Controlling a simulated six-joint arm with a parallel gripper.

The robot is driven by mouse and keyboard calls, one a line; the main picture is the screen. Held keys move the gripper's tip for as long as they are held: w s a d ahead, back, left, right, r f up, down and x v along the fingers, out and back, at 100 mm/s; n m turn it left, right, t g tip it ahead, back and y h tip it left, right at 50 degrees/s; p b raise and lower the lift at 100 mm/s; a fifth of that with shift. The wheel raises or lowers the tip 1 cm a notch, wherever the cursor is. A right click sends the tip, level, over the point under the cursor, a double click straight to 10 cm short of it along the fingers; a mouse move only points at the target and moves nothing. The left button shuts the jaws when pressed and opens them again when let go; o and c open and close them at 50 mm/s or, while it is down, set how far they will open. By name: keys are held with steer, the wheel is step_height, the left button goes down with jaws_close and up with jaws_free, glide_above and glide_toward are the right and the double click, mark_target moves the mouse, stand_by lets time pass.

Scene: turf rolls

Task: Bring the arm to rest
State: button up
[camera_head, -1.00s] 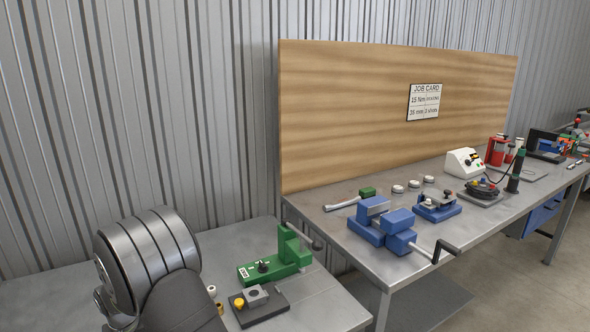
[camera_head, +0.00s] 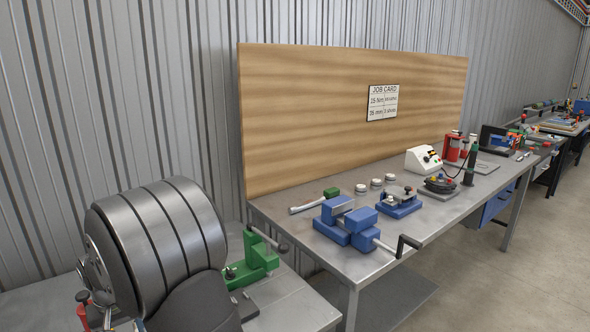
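A large dark grey, grooved cylindrical part with a dark curved section below it fills the lower left; it looks like part of my arm. My gripper's fingers are not visible, so I cannot see whether they are open or hold anything. The near grey bench (camera_head: 305,312) lies behind and right of that part. A green lever tool (camera_head: 259,256) stands on it, with its lower left side partly hidden by the grey part.
A longer metal bench (camera_head: 376,268) carries a blue vise (camera_head: 345,224) with a crank handle jutting over the front edge, a blue fixture (camera_head: 399,203) and a white control box (camera_head: 422,159). A wooden panel (camera_head: 330,120) with a job card stands behind. Open floor (camera_head: 480,270) lies right.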

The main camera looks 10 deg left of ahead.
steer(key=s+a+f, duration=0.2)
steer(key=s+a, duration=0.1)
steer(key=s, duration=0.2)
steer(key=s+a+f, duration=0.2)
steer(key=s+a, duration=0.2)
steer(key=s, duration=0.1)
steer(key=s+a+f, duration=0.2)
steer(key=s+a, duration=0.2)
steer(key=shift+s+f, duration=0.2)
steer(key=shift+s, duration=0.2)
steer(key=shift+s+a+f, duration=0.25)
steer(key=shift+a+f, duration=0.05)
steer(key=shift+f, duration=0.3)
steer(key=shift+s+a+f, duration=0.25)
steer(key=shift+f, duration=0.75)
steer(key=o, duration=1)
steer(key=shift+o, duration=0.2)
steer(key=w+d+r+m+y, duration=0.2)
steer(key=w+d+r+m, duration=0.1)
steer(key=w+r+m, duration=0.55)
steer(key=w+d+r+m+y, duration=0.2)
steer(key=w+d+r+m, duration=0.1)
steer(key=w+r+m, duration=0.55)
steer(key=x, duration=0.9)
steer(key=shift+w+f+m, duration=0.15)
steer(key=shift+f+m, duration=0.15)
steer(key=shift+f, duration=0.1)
